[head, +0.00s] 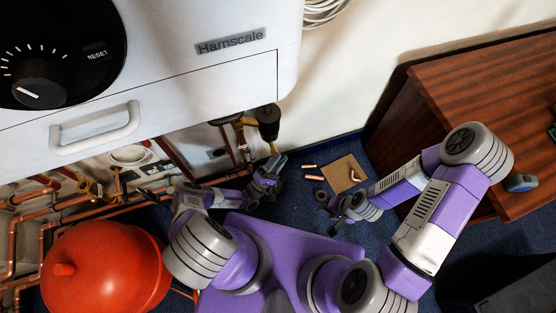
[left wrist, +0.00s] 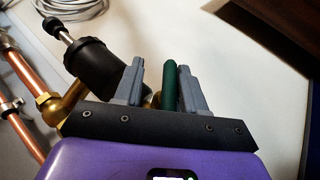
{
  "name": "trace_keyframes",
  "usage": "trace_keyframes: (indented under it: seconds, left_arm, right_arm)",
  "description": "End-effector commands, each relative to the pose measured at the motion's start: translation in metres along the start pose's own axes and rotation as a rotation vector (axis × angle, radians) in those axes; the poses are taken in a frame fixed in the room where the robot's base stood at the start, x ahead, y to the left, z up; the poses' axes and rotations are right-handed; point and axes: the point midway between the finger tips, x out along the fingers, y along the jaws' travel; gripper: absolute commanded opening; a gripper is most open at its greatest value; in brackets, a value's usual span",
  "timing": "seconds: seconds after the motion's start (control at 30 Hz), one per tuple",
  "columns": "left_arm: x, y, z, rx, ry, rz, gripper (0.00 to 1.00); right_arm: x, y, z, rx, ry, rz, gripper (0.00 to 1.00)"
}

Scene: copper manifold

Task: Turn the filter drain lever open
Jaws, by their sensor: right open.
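The green drain lever (left wrist: 170,88) stands upright between the two fingers of my left gripper (left wrist: 160,82) in the left wrist view. It lies close to the right finger, with a gap to the left finger. The black filter body (left wrist: 93,62) is just left of the fingers, with brass fittings below it. In the head view the filter (head: 268,120) hangs below the white boiler's right corner, and my left gripper (head: 268,170) is just beneath it. The lever is too small to make out clearly there. My right gripper (head: 327,207) is open and empty, low over the blue floor.
The white boiler (head: 200,75) overhangs the copper pipes (head: 40,200) at left. A red tank (head: 100,270) stands front left. A cardboard piece (head: 343,173) and copper offcuts lie on the floor. A wooden cabinet (head: 480,100) bounds the right side.

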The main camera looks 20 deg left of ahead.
Motion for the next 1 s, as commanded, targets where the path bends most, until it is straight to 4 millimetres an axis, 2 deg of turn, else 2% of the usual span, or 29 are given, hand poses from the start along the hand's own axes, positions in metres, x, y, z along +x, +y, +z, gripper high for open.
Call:
trace_keyframes:
  seconds: [0.13, 0.17, 0.23, 0.27, 0.4, 0.57, 0.83, 0.87, 1.0]
  left_arm:
    - [0.018, 0.028, 0.006, 0.000, 0.000, 0.006, 0.40]
    - [0.022, 0.034, 0.008, -0.001, -0.001, 0.008, 0.46]
    - [0.030, 0.046, 0.011, -0.001, -0.002, 0.014, 0.69]
    - [0.034, 0.051, 0.012, -0.001, -0.003, 0.014, 0.76]
    - [0.046, 0.067, 0.018, -0.002, -0.009, 0.015, 0.76]
    - [0.053, 0.076, 0.022, -0.007, -0.010, 0.015, 0.76]
    - [0.054, 0.075, 0.024, -0.013, -0.009, 0.014, 0.76]
    - [0.030, 0.025, 0.017, 0.014, -0.011, -0.235, 0.76]
    - [0.026, 0.026, 0.015, 0.017, -0.009, -0.235, 0.76]
  right_arm:
    - [-0.020, -0.008, 0.001, 0.000, 0.000, 0.000, 0.43]
    - [-0.024, -0.009, 0.001, 0.000, 0.000, 0.000, 0.43]
    - [-0.031, -0.012, 0.001, 0.000, 0.000, 0.000, 0.43]
    - [-0.034, -0.013, 0.001, 0.000, 0.000, 0.000, 0.43]
    - [-0.044, -0.017, 0.002, 0.000, 0.000, 0.000, 0.43]
    - [-0.049, -0.018, 0.002, 0.000, 0.000, 0.000, 0.43]
    - [-0.049, -0.018, 0.002, 0.000, 0.000, 0.000, 0.43]
    - [-0.049, -0.018, 0.002, 0.000, 0.000, 0.000, 0.43]
    - [-0.048, -0.018, 0.002, 0.000, 0.000, 0.000, 0.43]
